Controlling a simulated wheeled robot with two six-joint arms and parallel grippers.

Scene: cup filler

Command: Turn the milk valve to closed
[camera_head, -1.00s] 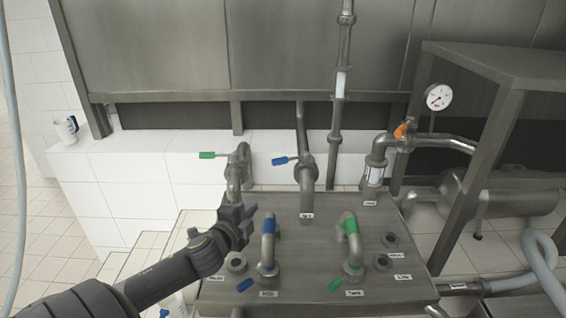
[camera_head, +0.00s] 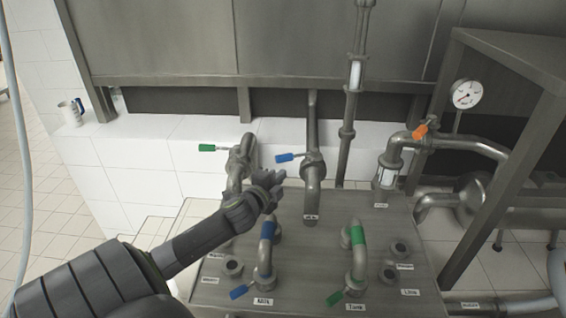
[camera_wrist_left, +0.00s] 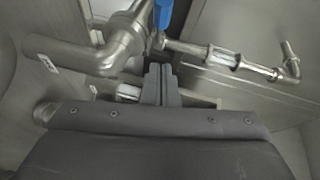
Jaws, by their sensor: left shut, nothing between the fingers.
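A valve with a blue lever (camera_head: 285,157) is on the upright pipe (camera_head: 312,190) behind the steel box. The lever points left, across the pipe. The label at that pipe's foot is too small to read surely. A second blue lever (camera_head: 237,292) is at the front left, beside a label that seems to read Milk (camera_head: 263,301). My left gripper (camera_head: 276,180) is shut and empty, just below and left of the rear blue lever. In the left wrist view, its fingers (camera_wrist_left: 160,88) point at a blue lever (camera_wrist_left: 162,14), apparently without touching. My right gripper is not in view.
A green-lever valve (camera_head: 207,148) is left of the rear blue one. A front green lever (camera_head: 334,298), an orange handle (camera_head: 420,131) and a gauge (camera_head: 467,94) are to the right. Curved pipes rise from the steel box (camera_head: 310,270). A mug (camera_head: 71,112) stands on the tiled ledge.

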